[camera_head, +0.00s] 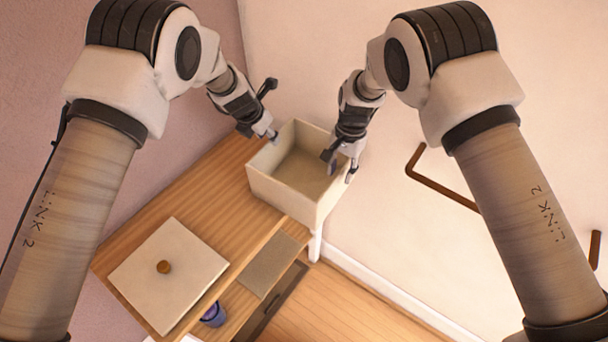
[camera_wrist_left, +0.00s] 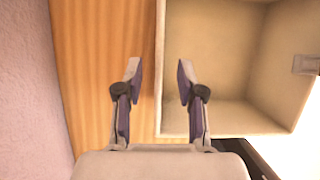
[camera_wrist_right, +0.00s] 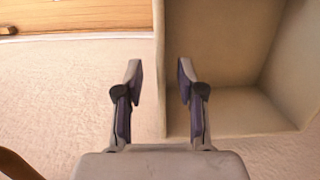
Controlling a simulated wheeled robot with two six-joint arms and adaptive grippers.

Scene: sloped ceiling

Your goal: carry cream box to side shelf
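The cream box (camera_head: 277,192) is open-topped and looks empty. It stands upright at the far end of a wooden-topped table (camera_head: 205,190). My left gripper (camera_head: 269,112) is open at the box's left wall; in the left wrist view the wall's edge (camera_wrist_left: 160,40) lies between the spread fingers. My right gripper (camera_head: 340,166) is open at the right wall; in the right wrist view that wall's edge (camera_wrist_right: 159,60) lies between its fingers. I cannot tell whether either gripper touches the box. I cannot tell which surface is the side shelf.
A square cream lid (camera_head: 190,255) with a round brown knob lies on the table's near end. Brown bent bars (camera_head: 440,188) are on the right wall. Wooden floor (camera_head: 335,310) is clear at the bottom.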

